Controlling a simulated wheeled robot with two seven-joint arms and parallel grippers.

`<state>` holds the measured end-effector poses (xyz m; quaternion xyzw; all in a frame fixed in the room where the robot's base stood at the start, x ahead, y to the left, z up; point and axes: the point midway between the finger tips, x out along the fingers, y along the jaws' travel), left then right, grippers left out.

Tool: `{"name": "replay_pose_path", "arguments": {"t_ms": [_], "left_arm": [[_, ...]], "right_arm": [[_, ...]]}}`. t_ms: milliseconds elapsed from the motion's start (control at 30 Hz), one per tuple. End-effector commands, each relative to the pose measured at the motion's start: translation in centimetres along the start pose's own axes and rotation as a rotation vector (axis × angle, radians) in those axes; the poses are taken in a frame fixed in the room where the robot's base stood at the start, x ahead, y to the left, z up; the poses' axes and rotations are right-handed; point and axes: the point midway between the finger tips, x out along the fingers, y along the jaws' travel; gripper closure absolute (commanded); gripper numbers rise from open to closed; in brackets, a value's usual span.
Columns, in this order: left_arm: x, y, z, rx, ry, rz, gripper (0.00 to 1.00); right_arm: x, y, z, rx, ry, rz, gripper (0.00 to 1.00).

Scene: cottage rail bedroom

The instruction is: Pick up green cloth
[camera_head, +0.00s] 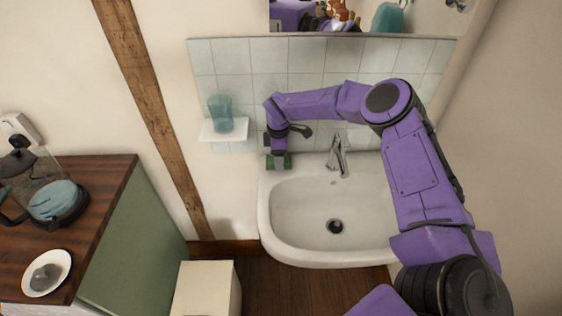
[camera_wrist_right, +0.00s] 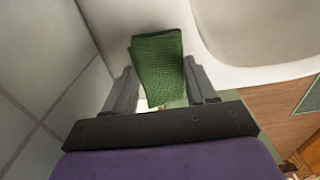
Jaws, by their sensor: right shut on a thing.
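The green cloth (camera_wrist_right: 158,68) is small and folded, with a woven texture. It sits between the two fingers of my right gripper (camera_wrist_right: 162,92) in the right wrist view. In the head view the cloth (camera_head: 279,161) shows just below my right gripper (camera_head: 278,153), at the back left corner of the white sink (camera_head: 300,240). My right gripper points down and is shut on the cloth. I cannot tell whether the cloth still touches the sink rim. My left gripper is not in view.
A chrome tap (camera_head: 338,155) stands right of the gripper on the sink's back rim. A small white shelf (camera_head: 224,134) with a teal glass (camera_head: 220,112) is on the tiled wall to the left. A wooden counter (camera_head: 98,210) and a pale box (camera_head: 205,290) stand farther left.

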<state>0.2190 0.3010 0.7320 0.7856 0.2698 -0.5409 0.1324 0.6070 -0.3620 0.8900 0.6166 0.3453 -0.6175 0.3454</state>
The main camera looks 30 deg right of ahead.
Motion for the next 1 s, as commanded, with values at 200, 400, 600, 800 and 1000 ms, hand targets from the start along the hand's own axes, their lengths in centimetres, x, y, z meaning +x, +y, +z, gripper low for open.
{"name": "replay_pose_path", "arguments": {"t_ms": [200, 400, 600, 800, 1000], "left_arm": [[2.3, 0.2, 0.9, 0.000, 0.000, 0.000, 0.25], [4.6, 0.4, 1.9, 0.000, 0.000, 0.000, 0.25], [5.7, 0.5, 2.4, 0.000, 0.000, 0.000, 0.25], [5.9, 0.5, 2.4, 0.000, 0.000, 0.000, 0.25], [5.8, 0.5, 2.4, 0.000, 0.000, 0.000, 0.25]], "right_arm": [[-5.0, -3.1, 0.2, -0.003, 0.009, 0.005, 0.73], [-8.6, -8.7, 0.8, -0.004, 0.006, 0.004, 0.73], [-10.7, -12.7, 1.3, -0.001, 0.004, 0.002, 0.73], [-11.4, -14.0, 1.4, 0.000, 0.001, 0.000, 0.73], [-11.5, -14.0, 1.4, 0.000, 0.001, 0.000, 0.73]]}}
